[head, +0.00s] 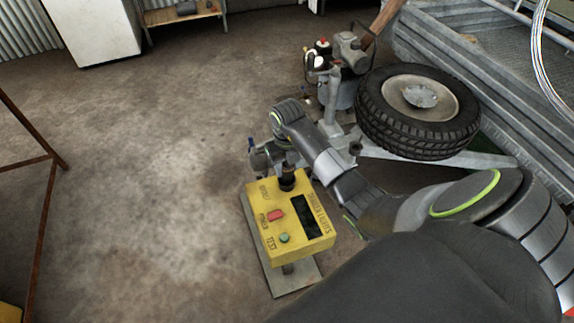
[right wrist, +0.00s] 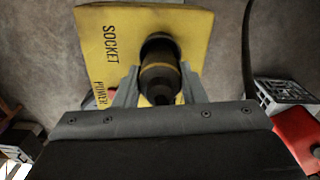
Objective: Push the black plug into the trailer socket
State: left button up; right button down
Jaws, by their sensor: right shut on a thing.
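The yellow trailer-lights box (head: 290,222) stands on a post with a flat grey base plate. A dark round socket (right wrist: 160,44) sits on its face beside the word SOCKET in the right wrist view. The black plug (right wrist: 158,72), with a yellowish band, is in line with the socket and meets or overlaps its ring; I cannot tell how deep it sits. My right gripper (right wrist: 155,92) is shut on the plug, a finger on each side. In the head view the right gripper (head: 285,160) is at the box's far end. My left gripper is not in view.
The box also carries a red power switch (head: 276,215), a green test button (head: 285,238) and a dark display. A spare tyre (head: 420,108) and metal trailer (head: 480,80) stand to the right, close to my right arm. The concrete floor at left is mostly clear.

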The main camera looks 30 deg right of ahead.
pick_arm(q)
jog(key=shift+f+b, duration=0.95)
pick_arm(e)
jog(key=shift+f, duration=1.3)
jog(key=shift+c, duration=1.8)
grip_release()
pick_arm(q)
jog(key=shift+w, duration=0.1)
pick_arm(e)
jog(key=shift+r+p, duration=1.4)
jog(key=shift+r, duration=0.25)
jog(key=shift+r+p, duration=2.45)
jog(key=shift+r, duration=0.45)
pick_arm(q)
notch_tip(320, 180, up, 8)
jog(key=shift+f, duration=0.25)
